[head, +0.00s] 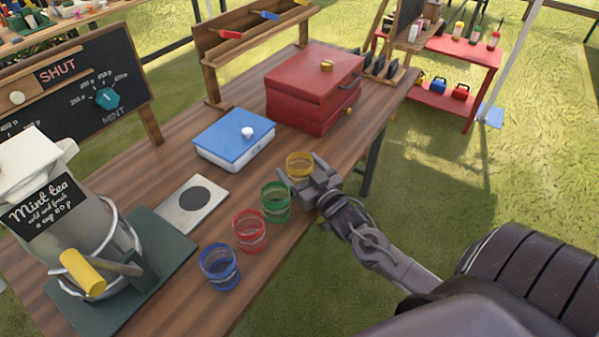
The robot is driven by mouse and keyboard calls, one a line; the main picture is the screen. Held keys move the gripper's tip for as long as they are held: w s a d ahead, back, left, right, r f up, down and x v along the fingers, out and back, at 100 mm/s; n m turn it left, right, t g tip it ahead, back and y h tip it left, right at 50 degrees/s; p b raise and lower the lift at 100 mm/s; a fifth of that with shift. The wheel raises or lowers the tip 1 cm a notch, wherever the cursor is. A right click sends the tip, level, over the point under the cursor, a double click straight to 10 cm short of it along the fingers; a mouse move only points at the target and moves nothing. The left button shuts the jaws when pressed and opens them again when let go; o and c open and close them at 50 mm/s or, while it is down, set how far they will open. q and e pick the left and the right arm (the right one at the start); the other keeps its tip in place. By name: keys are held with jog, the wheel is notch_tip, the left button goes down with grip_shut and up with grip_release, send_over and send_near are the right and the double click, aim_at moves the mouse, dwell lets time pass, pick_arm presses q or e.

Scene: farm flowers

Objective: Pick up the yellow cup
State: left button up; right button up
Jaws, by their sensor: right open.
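The yellow cup (299,164) stands upright on the wooden table, at the far end of a row of cups. My right gripper (309,178) is open at the cup's near right side. Its fingers hide the cup's lower part, and I cannot tell whether they touch it. My left gripper does not show.
A green cup (276,201), a red cup (249,230) and a blue cup (220,266) line the table's (290,238) near edge. A blue-lidded box (232,139) and a red box (311,98) stand behind. A metal urn (88,226) stands at left.

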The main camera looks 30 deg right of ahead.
jog(key=shift+w, duration=0.25)
jog(key=c, duration=1.1)
jog(key=shift+r, duration=0.1)
